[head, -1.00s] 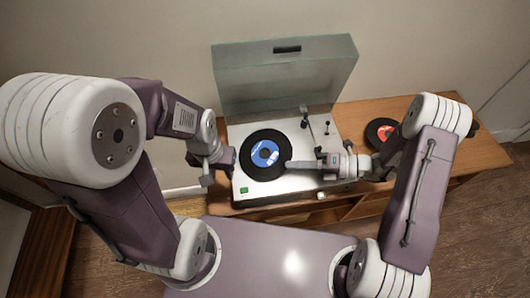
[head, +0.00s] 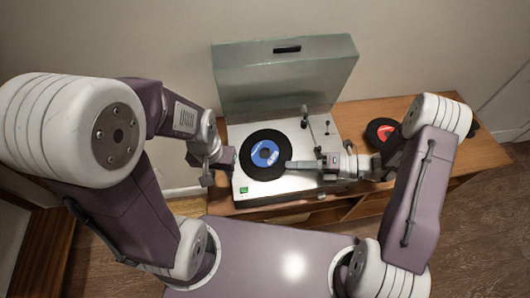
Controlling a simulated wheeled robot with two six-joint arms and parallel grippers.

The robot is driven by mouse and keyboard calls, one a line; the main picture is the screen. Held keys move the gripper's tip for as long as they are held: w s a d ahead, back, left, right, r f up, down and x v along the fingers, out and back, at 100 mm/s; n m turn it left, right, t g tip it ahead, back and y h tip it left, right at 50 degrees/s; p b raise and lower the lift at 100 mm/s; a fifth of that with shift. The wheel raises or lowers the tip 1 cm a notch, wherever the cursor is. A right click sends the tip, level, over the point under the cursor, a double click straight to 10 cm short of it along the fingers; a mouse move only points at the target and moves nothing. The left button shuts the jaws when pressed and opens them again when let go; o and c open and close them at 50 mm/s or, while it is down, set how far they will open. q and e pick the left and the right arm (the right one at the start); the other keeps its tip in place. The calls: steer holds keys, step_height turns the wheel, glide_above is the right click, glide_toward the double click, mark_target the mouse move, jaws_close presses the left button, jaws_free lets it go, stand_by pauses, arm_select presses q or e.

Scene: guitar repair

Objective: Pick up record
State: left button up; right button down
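A black record with a blue label (head: 265,153) lies on the white turntable (head: 257,189), whose lid (head: 285,80) stands open. My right gripper (head: 290,165) comes in from the right, with its tip at the record's right edge. I cannot tell whether its fingers are open or shut on the edge. My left gripper (head: 224,162) is at the turntable's left side, a little apart from the record. Its fingers are too small to judge. A second black record with a red label (head: 384,133) lies on the wooden cabinet, partly hidden by my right arm.
The wooden cabinet (head: 460,140) holds the turntable and has free room at its right end. The tonearm (head: 306,121) stands behind and to the right of the blue-label record. The wall is close behind the open lid.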

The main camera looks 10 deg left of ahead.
stand_by(0.5)
step_height(320, 180, up, 5)
steer(key=shift+f+p, duration=0.2)
steer(key=shift+p, duration=0.4)
steer(key=s+d+r+p, duration=0.1)
steer(key=s+d+r, duration=0.4)
steer(key=s, duration=0.5)
steer(key=shift+d+r+p, duration=0.35)
steer(key=shift+r+p, duration=0.05)
steer(key=shift+r, duration=0.35)
steer(key=shift+s, duration=0.1)
